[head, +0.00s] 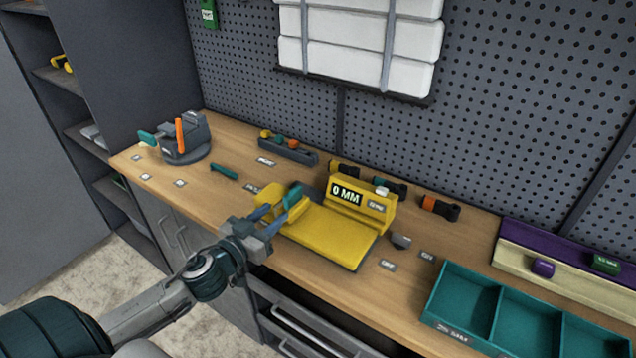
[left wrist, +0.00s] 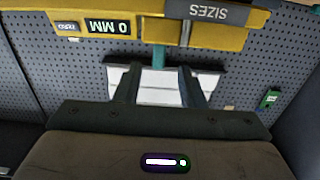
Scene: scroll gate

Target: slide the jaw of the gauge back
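The yellow gauge (head: 330,235) lies on the wooden bench, its display reading "0 MM". Its jaw with a teal handle (head: 293,196) is at the gauge's left end. My left gripper (head: 274,212) is at that handle, its two fingers apart. In the left wrist view, upside down, the spread fingers of my left gripper (left wrist: 160,82) show with the teal handle (left wrist: 159,55) in line with the gap between them; I cannot tell whether they touch it. The display (left wrist: 108,27) also shows there. My right gripper is not in view.
A vise-like device (head: 185,140) with an orange lever stands at the far left. A teal divided tray (head: 470,320) is at the front right. A small dark knob-like piece (head: 401,241) lies right of the gauge. Pegboard (head: 520,110) closes off the back.

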